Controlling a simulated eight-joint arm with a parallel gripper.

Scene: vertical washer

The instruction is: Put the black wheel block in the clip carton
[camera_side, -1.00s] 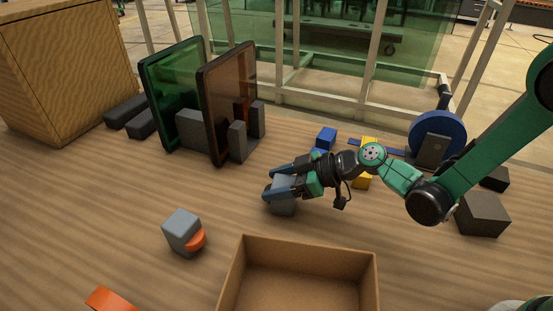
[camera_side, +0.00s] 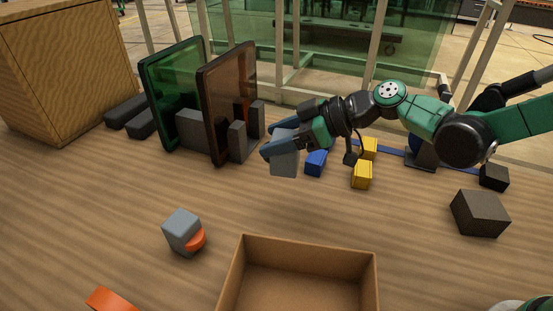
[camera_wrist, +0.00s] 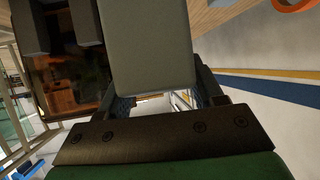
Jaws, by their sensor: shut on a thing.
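My gripper (camera_side: 278,146) is shut on a grey block (camera_side: 285,164) and holds it in the air, left of the blue block. The grey block (camera_wrist: 147,45) fills the upper middle of the wrist view between the fingers. No black wheel shows on its visible faces. An open, empty-looking brown carton (camera_side: 310,243) stands at the bottom centre of the side view, nearer the camera than my gripper. Its near side is cut off by the picture edge. Another grey block (camera_side: 181,229) with an orange wheel (camera_side: 196,239) rests on the table at the left.
Two upright framed panels, green (camera_side: 176,95) and brown (camera_side: 229,103), stand left of my gripper. A blue block (camera_side: 316,162), yellow blocks (camera_side: 362,174) and a dark block (camera_side: 480,213) lie at the right. The table between the held block and the carton is clear.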

